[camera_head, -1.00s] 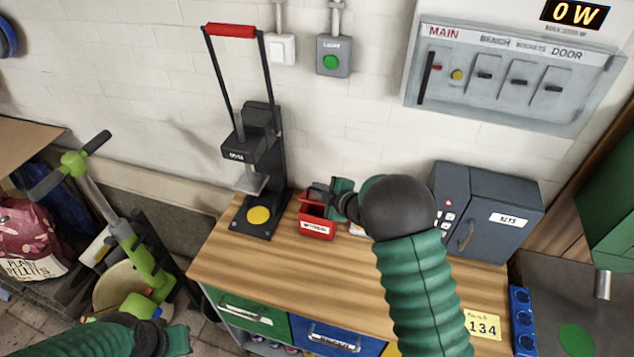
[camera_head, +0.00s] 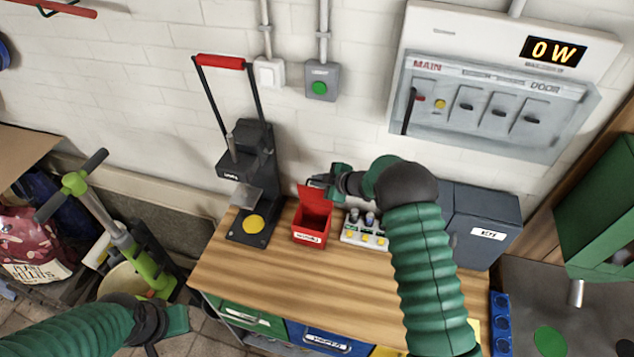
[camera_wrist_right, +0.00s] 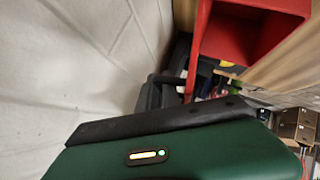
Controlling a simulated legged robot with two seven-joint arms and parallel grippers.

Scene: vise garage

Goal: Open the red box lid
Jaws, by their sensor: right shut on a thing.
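The red box (camera_head: 310,237) stands on the wooden workbench with a white label on its front. Its red lid (camera_head: 314,197) is raised at the back, and the box's inside shows. My right gripper (camera_head: 322,181) is shut on the lid near its upper edge. In the right wrist view, the red box (camera_wrist_right: 250,38) fills the upper right, beyond my dark gripper jaw (camera_wrist_right: 160,122); the grip itself is hidden there. My left gripper (camera_head: 172,324) is low at the left, away from the box, and its opening is unclear.
A press with a red handle (camera_head: 220,62) stands left of the box. A grey tray with small parts (camera_head: 362,232) is just to its right, then a dark key cabinet (camera_head: 485,225). The bench front (camera_head: 290,285) is clear. A switch panel (camera_head: 490,105) hangs above.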

